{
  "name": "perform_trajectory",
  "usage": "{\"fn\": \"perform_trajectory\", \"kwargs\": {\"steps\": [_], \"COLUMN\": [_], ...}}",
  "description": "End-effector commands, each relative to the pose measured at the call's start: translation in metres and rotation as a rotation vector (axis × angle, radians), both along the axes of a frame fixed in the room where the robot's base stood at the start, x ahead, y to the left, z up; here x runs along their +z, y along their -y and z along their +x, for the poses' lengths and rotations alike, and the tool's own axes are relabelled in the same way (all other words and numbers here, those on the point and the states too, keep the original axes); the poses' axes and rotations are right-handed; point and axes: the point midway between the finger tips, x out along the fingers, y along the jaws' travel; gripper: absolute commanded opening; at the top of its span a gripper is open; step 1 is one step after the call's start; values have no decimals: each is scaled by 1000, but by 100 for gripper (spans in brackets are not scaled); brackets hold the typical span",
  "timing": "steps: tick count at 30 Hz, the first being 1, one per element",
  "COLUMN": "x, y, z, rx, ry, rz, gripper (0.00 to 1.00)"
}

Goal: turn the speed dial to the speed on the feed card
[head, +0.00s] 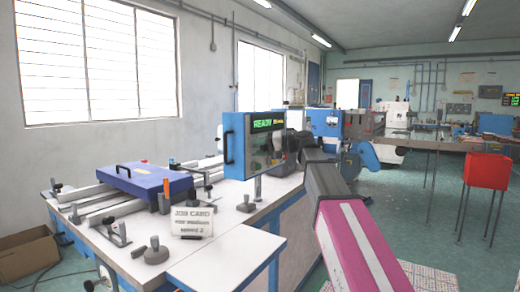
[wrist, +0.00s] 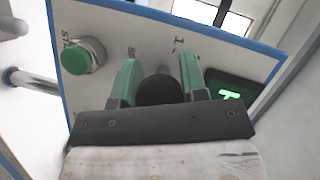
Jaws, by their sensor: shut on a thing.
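The speed dial (wrist: 158,88) is a round black knob on the pale, blue-edged control panel (wrist: 110,30) in the wrist view. The green pads of my gripper (wrist: 159,76) close on it from both sides. A mark like a 1 shows on the panel above the knob; another mark by the left finger is partly covered. The knob's pointer is not visible, so I cannot tell its setting. In the head view the card (head: 192,222) stands on the white bench and reads JOB CARD, with a last line that looks like "speed 2". My arm hides part of the panel there.
A green button (wrist: 82,55) sits left of the dial, and a lit display (wrist: 230,95) sits right of it. In the head view the panel's screen (head: 268,123) reads READY. A blue case (head: 150,180) and clamps lie on the white bench (head: 215,260).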

Motion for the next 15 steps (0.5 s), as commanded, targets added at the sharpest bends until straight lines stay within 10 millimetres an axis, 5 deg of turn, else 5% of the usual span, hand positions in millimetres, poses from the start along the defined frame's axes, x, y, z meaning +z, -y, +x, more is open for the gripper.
{"fn": "perform_trajectory", "kwargs": {"steps": [15], "x": [1], "y": [0], "z": [0], "rx": [-2], "ry": [-201], "rz": [115], "gripper": [16]}}
